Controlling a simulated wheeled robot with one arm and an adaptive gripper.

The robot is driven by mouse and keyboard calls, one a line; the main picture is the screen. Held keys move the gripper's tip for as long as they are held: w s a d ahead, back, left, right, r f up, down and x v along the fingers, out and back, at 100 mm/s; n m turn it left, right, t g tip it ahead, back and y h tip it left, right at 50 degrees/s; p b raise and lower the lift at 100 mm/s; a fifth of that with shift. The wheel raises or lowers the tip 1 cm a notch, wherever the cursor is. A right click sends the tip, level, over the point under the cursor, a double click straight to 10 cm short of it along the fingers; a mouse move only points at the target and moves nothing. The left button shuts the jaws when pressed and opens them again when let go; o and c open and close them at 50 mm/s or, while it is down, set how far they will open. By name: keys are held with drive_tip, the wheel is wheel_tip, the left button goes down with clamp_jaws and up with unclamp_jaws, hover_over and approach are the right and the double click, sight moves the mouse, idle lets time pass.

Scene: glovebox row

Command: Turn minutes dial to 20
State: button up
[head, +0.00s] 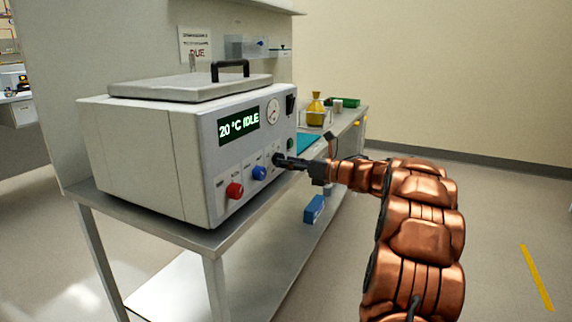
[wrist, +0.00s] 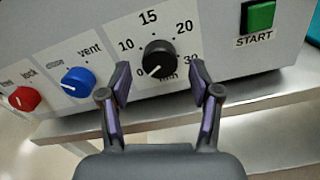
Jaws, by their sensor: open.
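The minutes dial (wrist: 160,56) is a black round knob on the grey front panel. Its scale reads 0, 10, 15, 20 and 30, with "min" partly covered below the knob. The white pointer line on the knob points to the lower left, close to the 0. My gripper (wrist: 160,70) is open, with one finger to the left and one to the right of the dial; I cannot tell whether either touches it. In the head view my gripper (head: 281,160) reaches the panel and largely hides the dial.
A blue knob (wrist: 78,81) marked close and vent and a red knob (wrist: 22,98) marked lock lie to the left. A green START button (wrist: 260,17) is to the right. The display (head: 239,126) reads "20 °C IDLE". The bench edge (wrist: 255,95) runs below the panel.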

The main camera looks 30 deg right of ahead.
drive_tip(key=shift+w+a, duration=0.25)
drive_tip(key=shift+w, duration=0.15)
drive_tip(key=c, duration=1.1)
